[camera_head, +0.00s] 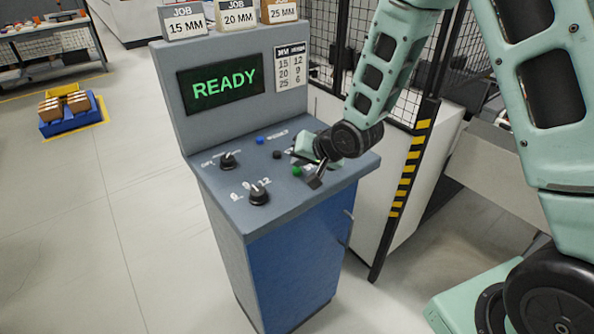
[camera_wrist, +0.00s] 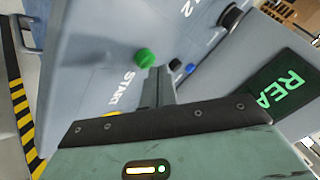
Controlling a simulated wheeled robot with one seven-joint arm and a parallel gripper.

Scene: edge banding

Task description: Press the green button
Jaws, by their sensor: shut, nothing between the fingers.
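The green button (camera_head: 297,171) is a small round knob on the sloped top of the grey console (camera_head: 220,212). It also shows in the wrist view (camera_wrist: 145,57), beside the printed word START. My gripper (camera_head: 316,180) is shut and empty, just right of the green button in the head view. In the wrist view my closed fingertips (camera_wrist: 161,73) are just below and right of the button. A small gap seems to separate them; contact cannot be confirmed.
A blue button (camera_head: 260,140), a black button (camera_head: 277,154) and two black rotary knobs (camera_head: 228,160) (camera_head: 259,194) share the panel. The screen (camera_head: 221,89) reads READY. A black and yellow striped post (camera_head: 411,160) stands right of the console. Open floor lies left.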

